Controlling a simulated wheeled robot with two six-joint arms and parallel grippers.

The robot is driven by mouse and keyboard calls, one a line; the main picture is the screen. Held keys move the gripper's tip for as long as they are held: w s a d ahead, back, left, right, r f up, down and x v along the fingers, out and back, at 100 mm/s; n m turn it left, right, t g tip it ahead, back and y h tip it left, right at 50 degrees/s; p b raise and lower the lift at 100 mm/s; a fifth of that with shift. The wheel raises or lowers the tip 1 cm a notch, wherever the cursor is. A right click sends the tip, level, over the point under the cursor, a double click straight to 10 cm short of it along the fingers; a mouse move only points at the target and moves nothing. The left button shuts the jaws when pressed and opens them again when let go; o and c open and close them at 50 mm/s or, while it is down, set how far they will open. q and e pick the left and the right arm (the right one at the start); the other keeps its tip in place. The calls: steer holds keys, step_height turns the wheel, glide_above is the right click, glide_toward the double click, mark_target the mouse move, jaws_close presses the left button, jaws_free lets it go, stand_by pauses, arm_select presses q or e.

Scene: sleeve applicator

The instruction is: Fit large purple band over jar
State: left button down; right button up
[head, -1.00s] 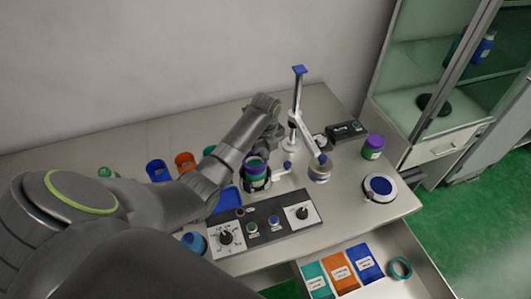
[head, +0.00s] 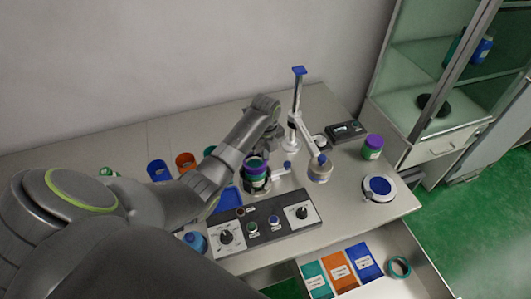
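A purple-and-green banded item (head: 256,168) sits on a dark round holder of the station in the middle of the table. I cannot tell whether its purple part is a separate band around a jar. My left arm reaches over from the left and its wrist bends down just above and behind this item. My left gripper (head: 263,151) is mostly hidden by its own arm, so its fingers and any grip do not show clearly. A jar with a purple lid (head: 372,146) stands upright at the right of the table. My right gripper is not in view.
A control panel (head: 263,228) with knobs lies in front of the station. A white post with a blue top (head: 298,100) stands behind it. Blue (head: 158,171) and orange (head: 185,161) cups stand left. An open drawer (head: 385,287) holds coloured packets and a teal ring (head: 399,267).

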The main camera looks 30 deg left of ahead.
arm_select(q)
steer(key=shift+f, duration=0.1)
stand_by(0.5)
steer(key=shift+f+b, duration=0.45)
steer(key=shift+f, duration=0.2)
steer(key=c, duration=2)
jaws_free()
steer(key=shift+r, duration=0.1)
steer(key=o, duration=0.4)
steer(key=shift+c, duration=0.2)
steer(key=shift+o, duration=0.4)
steer(key=o, duration=0.4)
steer(key=shift+r, duration=0.1)
